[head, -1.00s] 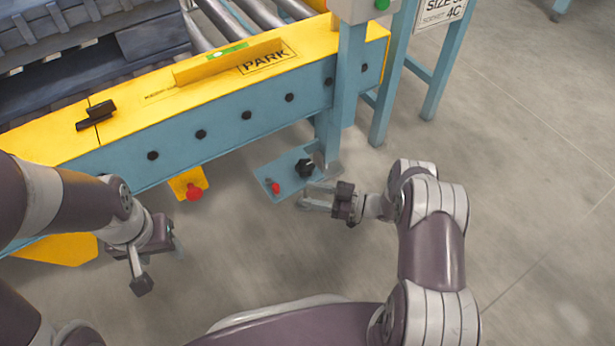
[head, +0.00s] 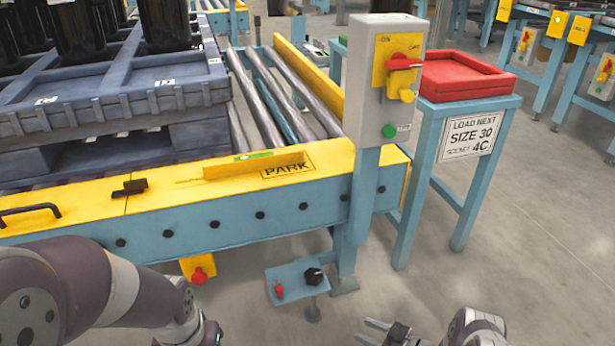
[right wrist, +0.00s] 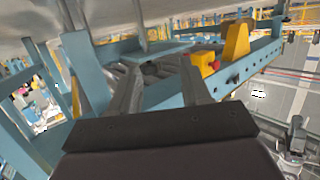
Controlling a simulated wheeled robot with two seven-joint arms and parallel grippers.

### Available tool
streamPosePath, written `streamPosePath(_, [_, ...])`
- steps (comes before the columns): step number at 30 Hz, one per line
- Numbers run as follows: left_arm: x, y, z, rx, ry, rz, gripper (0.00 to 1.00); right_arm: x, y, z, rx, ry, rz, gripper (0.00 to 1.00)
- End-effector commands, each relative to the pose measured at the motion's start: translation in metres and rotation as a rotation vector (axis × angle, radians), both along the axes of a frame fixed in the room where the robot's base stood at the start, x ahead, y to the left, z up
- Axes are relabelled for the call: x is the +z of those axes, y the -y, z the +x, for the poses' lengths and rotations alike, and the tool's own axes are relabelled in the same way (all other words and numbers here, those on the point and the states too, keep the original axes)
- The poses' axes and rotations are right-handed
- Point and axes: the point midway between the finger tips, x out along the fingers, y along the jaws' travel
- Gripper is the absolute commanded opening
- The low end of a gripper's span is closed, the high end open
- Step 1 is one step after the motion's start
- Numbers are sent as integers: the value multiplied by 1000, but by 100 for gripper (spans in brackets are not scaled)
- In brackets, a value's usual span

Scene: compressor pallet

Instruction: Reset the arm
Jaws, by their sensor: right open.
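My right gripper (head: 380,333) is at the bottom of the head view, open and empty, with its two fingers pointing left. It is low over the floor, to the right of a small blue plate with a black knob (head: 313,276) and a red button (head: 279,291). In the right wrist view the two fingers (right wrist: 160,90) stand apart with nothing held between them. My left arm (head: 95,285) enters from the left in the head view. Its gripper is cut off at the bottom edge, so its jaws cannot be made out.
A blue conveyor frame with a yellow PARK rail (head: 180,190) runs across the front. A grey control box (head: 388,75) stands on a post. A red tray (head: 462,72) sits on a blue stand. A grey-blue pallet (head: 150,95) carries black cylinders. Floor at the right (head: 530,250) is clear.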

Motion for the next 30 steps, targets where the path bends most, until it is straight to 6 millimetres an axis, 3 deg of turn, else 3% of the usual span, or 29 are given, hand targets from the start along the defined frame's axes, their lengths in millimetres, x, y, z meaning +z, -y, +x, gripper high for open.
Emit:
streamPosePath(3, [0, 0, 0, 0, 1, 0, 55, -29, 18, 0, -128, -130, -110, 47])
streamPosePath(6, [5, 0, 0, 0, 1, 0, 55, -39, 42, 3, -252, -258, -233, 47])
streamPosePath(8, [9, 0, 0, 0, 1, 0, 55, -36, 58, 2, -328, -347, -312, 47])
streamPosePath(11, [21, 0, 0, 0, 1, 0, 55, -13, 86, -5, -457, -515, -451, 47])
streamPosePath(14, [38, 0, 0, 0, 1, 0, 55, 39, 108, -28, -585, -720, -586, 47])
streamPosePath(17, [56, 0, 0, 0, 1, 0, 55, 109, 113, -67, -689, -925, -678, 47])
streamPosePath(21, [82, 0, 0, 0, 1, 0, 55, 220, 91, -135, -783, -1175, -727, 47])
streamPosePath(27, [112, 0, 0, 0, 0, 0, 55, 336, 48, -209, -832, -1329, -685, 47])
streamPosePath(30, [132, 0, 0, 0, 0, 0, 55, 389, 29, -226, -844, -1286, -635, 47])
